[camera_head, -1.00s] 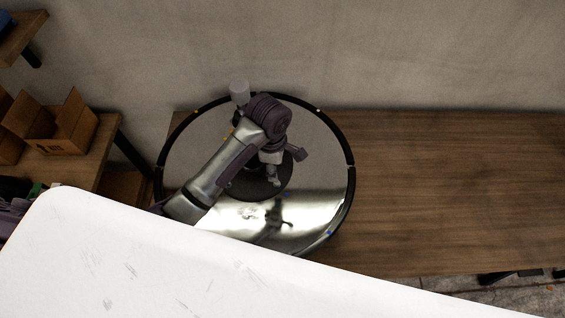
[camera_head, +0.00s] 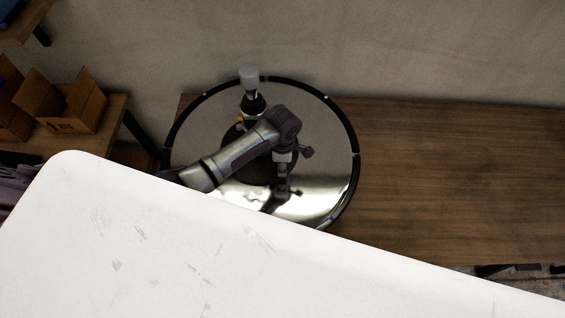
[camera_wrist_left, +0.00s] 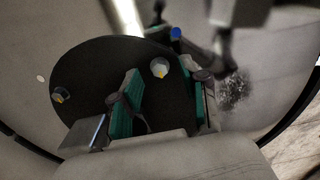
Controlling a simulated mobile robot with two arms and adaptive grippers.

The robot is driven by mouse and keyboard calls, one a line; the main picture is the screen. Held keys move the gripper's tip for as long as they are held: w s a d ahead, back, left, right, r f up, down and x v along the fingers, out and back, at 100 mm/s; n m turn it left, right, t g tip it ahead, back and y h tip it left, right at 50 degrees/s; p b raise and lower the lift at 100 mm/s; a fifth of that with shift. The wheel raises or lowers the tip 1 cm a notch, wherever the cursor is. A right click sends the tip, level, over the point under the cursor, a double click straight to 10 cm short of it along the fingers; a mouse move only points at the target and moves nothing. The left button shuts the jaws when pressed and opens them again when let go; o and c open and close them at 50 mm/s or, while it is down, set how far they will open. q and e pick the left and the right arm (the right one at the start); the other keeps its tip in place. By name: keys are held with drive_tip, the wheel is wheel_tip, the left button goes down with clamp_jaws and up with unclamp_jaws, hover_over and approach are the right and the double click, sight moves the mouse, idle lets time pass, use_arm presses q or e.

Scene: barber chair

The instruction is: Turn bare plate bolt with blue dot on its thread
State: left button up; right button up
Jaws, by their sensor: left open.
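A dark round plate (camera_head: 250,172) sits in the middle of a shiny disc (camera_head: 320,130) with a black rim. In the left wrist view the plate (camera_wrist_left: 90,70) bears a pale bolt (camera_wrist_left: 159,66) with a yellow dot and another yellow-dotted bolt (camera_wrist_left: 58,96). A bolt end with a blue dot (camera_wrist_left: 176,33) shows beyond them near the plate's far edge. My left gripper (camera_wrist_left: 165,85) is open, its green pads apart, with the pale bolt showing in the gap. In the head view my left gripper (camera_head: 282,182) is over the disc; its tips are unclear.
A grey-capped upright part (camera_head: 249,78) stands near the disc's back edge. The wooden bench top (camera_head: 450,180) to the right is clear. Open cardboard boxes (camera_head: 75,102) sit on a shelf at left. The disc's front is hidden. A blurred metal part (camera_wrist_left: 240,15) shows in the wrist view.

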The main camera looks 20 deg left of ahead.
use_arm(q)
drive_tip(key=shift+f, duration=0.5)
clamp_jaws()
